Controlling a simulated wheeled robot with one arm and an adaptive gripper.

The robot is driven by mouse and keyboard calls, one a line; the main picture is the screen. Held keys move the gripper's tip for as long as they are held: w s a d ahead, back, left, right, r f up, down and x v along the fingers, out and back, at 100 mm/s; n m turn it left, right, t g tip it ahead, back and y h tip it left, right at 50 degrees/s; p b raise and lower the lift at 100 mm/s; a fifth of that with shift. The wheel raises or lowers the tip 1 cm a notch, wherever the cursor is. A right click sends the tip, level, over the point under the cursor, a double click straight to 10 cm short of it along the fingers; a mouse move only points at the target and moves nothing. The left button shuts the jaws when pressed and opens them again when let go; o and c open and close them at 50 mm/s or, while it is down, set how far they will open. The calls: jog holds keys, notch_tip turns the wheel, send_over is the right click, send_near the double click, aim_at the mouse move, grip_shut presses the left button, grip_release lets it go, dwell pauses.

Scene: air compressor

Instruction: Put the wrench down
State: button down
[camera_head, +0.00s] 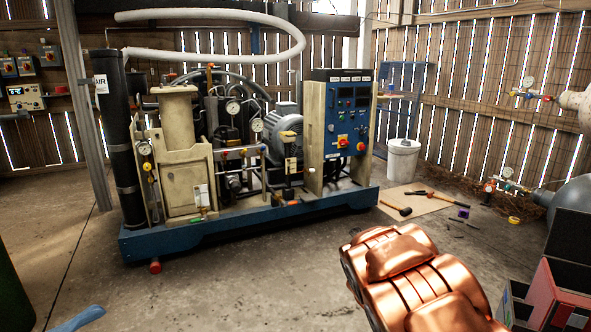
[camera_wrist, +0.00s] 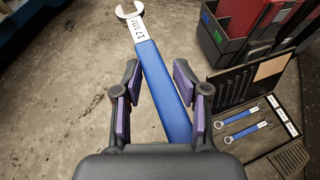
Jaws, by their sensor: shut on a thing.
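The wrench (camera_wrist: 150,58) has a blue handle, a white size label and a silver open end. In the wrist view it runs from the top down between the purple-padded fingers of my gripper (camera_wrist: 157,72). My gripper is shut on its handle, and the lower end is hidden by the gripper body. The open end points away, over the concrete floor. An open tool case (camera_wrist: 290,90) lies to the right of the gripper, with blue-handled wrenches (camera_wrist: 240,120) in it. The gripper and held wrench do not show clearly in the head view.
Red and dark bins (camera_wrist: 240,25) stand behind the case. The air compressor (camera_head: 250,228) stands on a blue base at centre left. A board (camera_head: 418,207) with tools and a white bucket (camera_head: 403,160) are to its right. Concrete floor (camera_head: 250,280) in front is clear.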

jog(key=s+a+r+n+t+y, duration=0.2)
jog(key=a+r+n+t+y, duration=0.25)
jog(key=a+r, duration=1.05)
notch_tip(320, 180, up, 36)
jog(key=a+g+p, duration=0.1)
jog(key=p, duration=3.7)
jog(key=shift+a+f+n+y+p, duration=0.2)
jog(key=shift+a+n+y+p, duration=0.1)
jog(key=shift+n+y, duration=0.15)
jog(key=shift+s+d, duration=0.1)
